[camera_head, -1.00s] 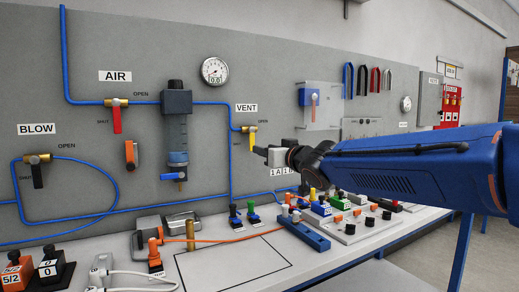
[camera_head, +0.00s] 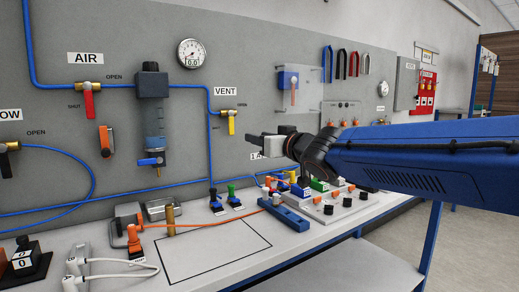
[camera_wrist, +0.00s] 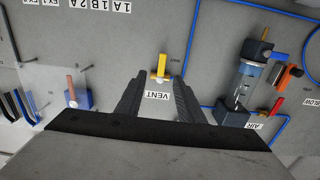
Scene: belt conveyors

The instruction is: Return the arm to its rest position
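My gripper (camera_head: 252,140) is in front of the grey wall panel (camera_head: 225,70), at the end of my blue arm that comes in from the right. In the wrist view its two dark fingers (camera_wrist: 160,85) stand apart with nothing between them, so it is open and empty. The yellow VENT valve handle (camera_head: 231,124) hangs straight down, just left of the gripper in the head view. In the wrist view the same handle (camera_wrist: 162,65) shows beyond the fingertips, apart from them; that view is upside down.
A red AIR valve (camera_head: 89,103) and a filter unit (camera_head: 154,120) are on the panel at left. Below my arm, the white bench (camera_head: 215,250) carries plugs, a blue block (camera_head: 284,215) and a button box (camera_head: 335,205). Open floor (camera_head: 470,250) lies at right.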

